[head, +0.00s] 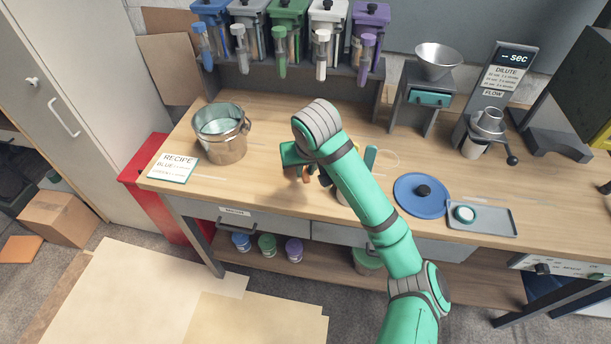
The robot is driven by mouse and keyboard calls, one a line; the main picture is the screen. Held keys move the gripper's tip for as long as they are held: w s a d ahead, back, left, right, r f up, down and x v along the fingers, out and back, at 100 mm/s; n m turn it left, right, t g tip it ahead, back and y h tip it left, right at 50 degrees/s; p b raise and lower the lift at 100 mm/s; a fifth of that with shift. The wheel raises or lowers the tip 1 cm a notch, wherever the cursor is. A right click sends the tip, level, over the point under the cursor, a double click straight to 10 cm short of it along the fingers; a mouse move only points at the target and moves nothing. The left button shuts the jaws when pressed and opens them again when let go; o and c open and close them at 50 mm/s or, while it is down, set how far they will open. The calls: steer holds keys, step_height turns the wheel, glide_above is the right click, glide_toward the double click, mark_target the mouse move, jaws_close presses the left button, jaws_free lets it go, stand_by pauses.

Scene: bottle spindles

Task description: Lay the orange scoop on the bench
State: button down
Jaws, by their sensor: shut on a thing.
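My gripper (299,172) hangs over the middle of the wooden bench (268,122), in front of the bucket's right side. It is shut on the orange scoop (307,179), of which only a small orange-brown part shows below the jaws. My wrist and arm hide the rest of the scoop. I cannot tell whether the scoop touches the bench top.
A metal bucket (222,145) and a recipe card (173,167) are at the left. A blue lid (422,194) and a grey tray (490,223) lie at the right. Colored dispensers (288,25) line the back. Bare bench shows between bucket and gripper.

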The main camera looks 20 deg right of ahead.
mark_target(306, 174)
steer(key=shift+w+d+f, duration=0.1)
steer(key=shift+w+f, duration=0.05)
steer(key=shift+f, duration=1.65)
steer(key=shift+f, duration=0.1)
steer(key=c, duration=1.7)
jaws_free()
steer(key=shift+o, duration=0.2)
steer(key=v, duration=1.2)
